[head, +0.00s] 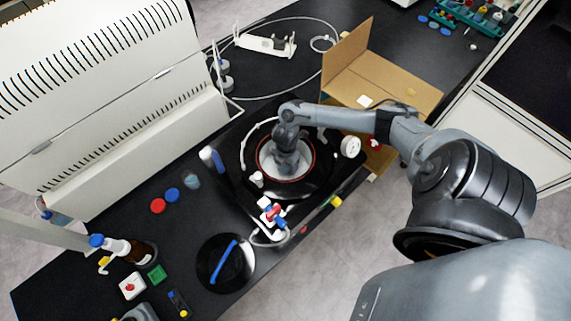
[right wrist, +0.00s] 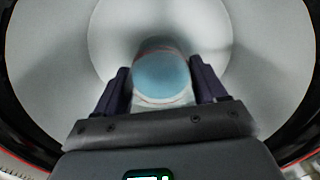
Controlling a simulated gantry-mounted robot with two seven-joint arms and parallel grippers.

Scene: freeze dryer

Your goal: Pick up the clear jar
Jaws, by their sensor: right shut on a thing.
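My right gripper (head: 289,166) reaches down into the round, red-rimmed chamber (head: 262,172) of the freeze dryer. In the right wrist view, the dark fingers of my right gripper (right wrist: 161,88) are shut on the sides of a clear jar (right wrist: 162,76) with a pale blue round top. The jar is inside the grey, bowl-like chamber (right wrist: 55,75). In the head view the wrist hides the jar and the fingertips. My left gripper is not in view.
An open cardboard box (head: 345,50) stands behind the chamber. A white gauge (head: 350,147) is at its right and small valves (head: 271,212) are in front. Red (head: 158,205) and blue (head: 172,194) caps lie left. A black round lid (head: 226,264) lies at the front.

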